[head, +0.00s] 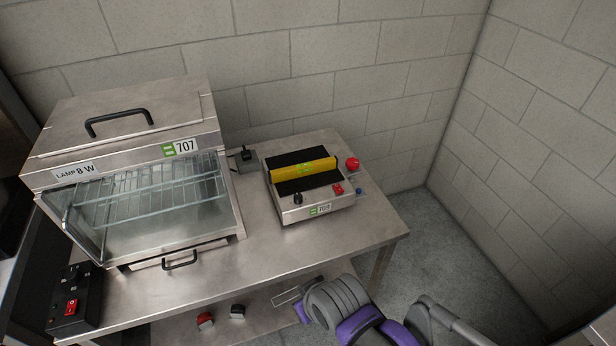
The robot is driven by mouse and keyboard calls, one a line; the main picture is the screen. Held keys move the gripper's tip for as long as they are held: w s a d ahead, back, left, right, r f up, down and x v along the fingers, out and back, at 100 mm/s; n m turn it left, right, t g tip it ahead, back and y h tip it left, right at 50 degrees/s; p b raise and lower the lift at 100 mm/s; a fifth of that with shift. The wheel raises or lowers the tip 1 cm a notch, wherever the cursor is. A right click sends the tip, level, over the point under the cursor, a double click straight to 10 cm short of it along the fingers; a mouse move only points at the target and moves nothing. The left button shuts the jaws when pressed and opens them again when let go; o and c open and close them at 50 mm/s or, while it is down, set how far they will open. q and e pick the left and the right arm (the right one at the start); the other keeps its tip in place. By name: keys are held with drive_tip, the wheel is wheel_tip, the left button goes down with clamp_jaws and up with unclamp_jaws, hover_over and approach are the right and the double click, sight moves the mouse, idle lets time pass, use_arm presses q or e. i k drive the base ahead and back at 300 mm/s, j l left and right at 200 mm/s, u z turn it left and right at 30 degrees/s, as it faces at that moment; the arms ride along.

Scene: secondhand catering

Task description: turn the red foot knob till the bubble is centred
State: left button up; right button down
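A red round knob (353,163) stands at the right side of a small steel device (290,213) on the table. A yellow spirit level (304,169) lies across the black top of this device. Its bubble is too small to make out. My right arm comes in from the bottom right, with purple and grey links. Its gripper end (289,296) is low in front of the table, well apart from the red knob. Whether its fingers are open or shut is unclear. My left gripper is not in view.
A large steel cabinet with a glass front (150,205) fills the table's left. A black switch box (75,298) is at the front left. The front right tabletop (340,235) is clear.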

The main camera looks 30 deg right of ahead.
sight(352, 164)
drive_tip(key=l+z, duration=0.15)
drive_tip(key=z, duration=1.3)
drive_tip(key=k+l, duration=0.05)
